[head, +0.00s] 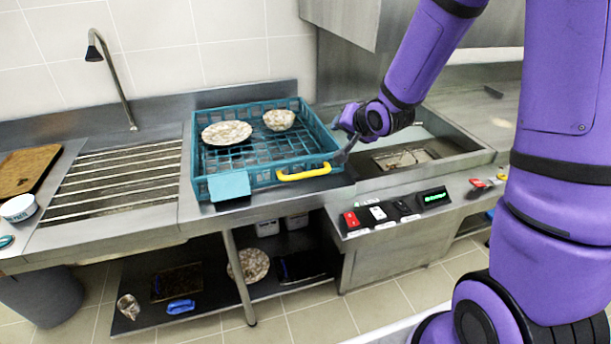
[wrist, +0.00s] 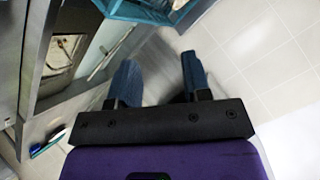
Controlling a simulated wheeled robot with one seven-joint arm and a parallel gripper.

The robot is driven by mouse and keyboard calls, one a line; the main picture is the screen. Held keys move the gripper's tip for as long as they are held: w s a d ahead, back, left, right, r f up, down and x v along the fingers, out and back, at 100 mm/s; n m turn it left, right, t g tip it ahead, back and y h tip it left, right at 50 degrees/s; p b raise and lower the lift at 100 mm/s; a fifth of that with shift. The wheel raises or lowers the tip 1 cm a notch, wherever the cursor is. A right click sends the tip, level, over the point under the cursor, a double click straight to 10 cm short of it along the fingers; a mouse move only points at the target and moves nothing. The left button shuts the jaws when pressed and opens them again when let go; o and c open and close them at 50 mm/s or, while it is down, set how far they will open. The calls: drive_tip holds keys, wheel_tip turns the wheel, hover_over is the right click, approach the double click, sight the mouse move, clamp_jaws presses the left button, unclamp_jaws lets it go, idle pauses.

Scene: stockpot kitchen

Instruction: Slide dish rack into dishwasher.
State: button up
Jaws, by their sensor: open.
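The teal dish rack (head: 258,177) sits on the steel counter, left of the dishwasher. It holds a speckled plate (head: 227,133) and a speckled bowl (head: 279,120), and a yellow handle (head: 303,173) is on its front wall. The dishwasher (head: 458,161) has an open steel basin right of the rack. My gripper (head: 347,148) is by the rack's right side, near its front right corner, with nothing between its fingers. In the wrist view my gripper (wrist: 160,76) shows two blue fingers apart, with the rack's edge (wrist: 135,10) beyond them. Contact with the rack cannot be told.
Switches and a green display (head: 434,197) line the dishwasher's front. A slatted steel drainboard (head: 118,190) and tap (head: 112,75) lie left. A teal piece (head: 229,187) is at the rack's front. The far left holds a brown board (head: 25,170) and white bowl (head: 19,208). A shelf is below.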

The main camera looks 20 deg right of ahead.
wheel_tip(320, 180, down, 9)
drive_tip(key=w+a+m+t+y, duration=0.1)
drive_tip(key=w+m+y, duration=0.1)
drive_tip(key=w+m, duration=0.1)
drive_tip(key=m+t+y, duration=0.3)
drive_tip(key=m, duration=0.2)
approach(307, 176)
drive_tip(key=x, duration=1.1)
drive_tip(key=shift+d, duration=0.1)
drive_tip(key=shift+c, duration=0.3)
clamp_jaws()
